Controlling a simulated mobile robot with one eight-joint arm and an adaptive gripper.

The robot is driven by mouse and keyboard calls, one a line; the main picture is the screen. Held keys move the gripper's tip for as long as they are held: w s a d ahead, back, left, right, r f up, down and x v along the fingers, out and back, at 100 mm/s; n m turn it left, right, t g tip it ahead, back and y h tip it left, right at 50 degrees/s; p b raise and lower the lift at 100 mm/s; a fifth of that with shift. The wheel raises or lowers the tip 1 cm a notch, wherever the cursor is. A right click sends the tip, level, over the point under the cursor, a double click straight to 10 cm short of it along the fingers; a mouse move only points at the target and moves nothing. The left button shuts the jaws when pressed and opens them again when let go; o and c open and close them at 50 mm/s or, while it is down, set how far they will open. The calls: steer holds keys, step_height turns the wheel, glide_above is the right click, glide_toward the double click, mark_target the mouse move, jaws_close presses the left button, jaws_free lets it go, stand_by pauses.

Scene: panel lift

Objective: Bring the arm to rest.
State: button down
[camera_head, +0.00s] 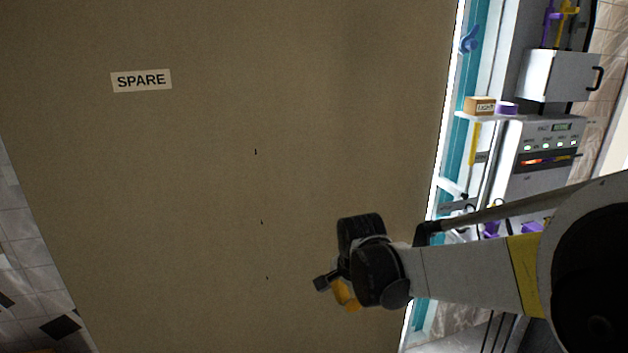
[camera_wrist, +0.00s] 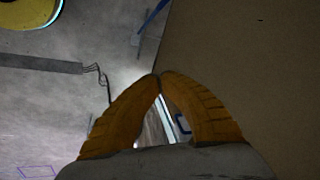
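My arm reaches in from the right of the head view, in front of a large brown panel marked SPARE (camera_head: 200,190). My gripper (camera_head: 346,296) is at the arm's end, near the panel's lower right part; its orange fingers are partly hidden there. In the wrist view my gripper (camera_wrist: 159,77) has its two orange fingertips meeting, with only background showing between them. It holds nothing that I can see. A brown surface (camera_wrist: 250,60) fills the right of the wrist view; I cannot tell whether the gripper touches it.
Right of the panel are a teal and white frame, a small cardboard box (camera_head: 480,106) on a shelf, a white cabinet (camera_head: 556,75) and a machine with lit controls (camera_head: 545,150). The wrist view shows grey floor, dark cables (camera_wrist: 98,72) and a yellow-rimmed round thing (camera_wrist: 30,12).

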steer(key=s+d+r+n+t, duration=0.1)
steer(key=s+d+r+n, duration=0.2)
steer(key=s, duration=0.4)
steer(key=s+d+r+n+t, duration=0.1)
steer(key=s+d+r+n, duration=0.2)
steer(key=s, duration=0.4)
steer(key=s+d+r+n+t, duration=0.1)
steer(key=s+d+r+n, duration=0.1)
steer(key=s+d, duration=0.3)
steer(key=s+n, duration=0.1)
steer(key=s, duration=0.1)
steer(key=shift+s+r+t, duration=0.35)
steer(key=shift+r+t, duration=0.05)
